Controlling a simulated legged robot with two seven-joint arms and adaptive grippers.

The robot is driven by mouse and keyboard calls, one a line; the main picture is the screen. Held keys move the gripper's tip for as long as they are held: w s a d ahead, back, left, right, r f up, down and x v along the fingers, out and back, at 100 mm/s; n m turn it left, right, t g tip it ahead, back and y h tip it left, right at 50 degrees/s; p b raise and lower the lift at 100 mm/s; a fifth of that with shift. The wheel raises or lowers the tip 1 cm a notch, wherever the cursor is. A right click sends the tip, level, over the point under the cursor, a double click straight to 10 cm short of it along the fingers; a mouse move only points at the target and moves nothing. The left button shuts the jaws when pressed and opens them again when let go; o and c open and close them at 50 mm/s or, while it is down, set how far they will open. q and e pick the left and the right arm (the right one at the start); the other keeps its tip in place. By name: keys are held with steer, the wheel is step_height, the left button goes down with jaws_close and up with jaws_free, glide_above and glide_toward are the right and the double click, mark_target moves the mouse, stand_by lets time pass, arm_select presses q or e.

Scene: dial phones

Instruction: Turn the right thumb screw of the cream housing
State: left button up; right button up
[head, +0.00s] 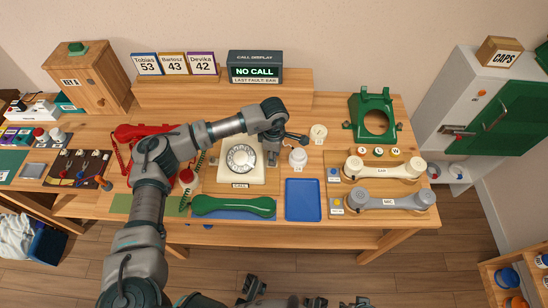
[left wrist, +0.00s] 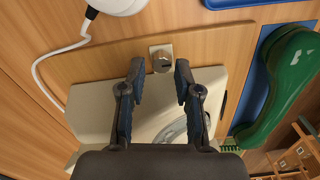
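The cream housing (head: 241,160) with its round dial stands mid-table in the head view, partly behind my left arm. In the left wrist view its pale shell (left wrist: 95,108) lies below and between the fingers. The right thumb screw (left wrist: 162,62), a small metal piece on a square plate, shows at the housing's right side. My left gripper (left wrist: 159,72) is open, with a fingertip on either side of the screw and a gap at each side. In the head view the left gripper (head: 272,156) points down at the housing's right edge. Dark parts at the bottom edge may be my right gripper.
A green handset (head: 233,206) lies in front of the housing. A blue tray (head: 303,199) and a white round part (head: 298,157) with a cord are to its right. Cream and grey handsets sit farther right. A red phone (head: 130,132) is partly behind my left arm.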

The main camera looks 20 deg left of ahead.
arm_select(q)
step_height(320, 180, up, 10)
stand_by(0.3)
stand_by(0.4)
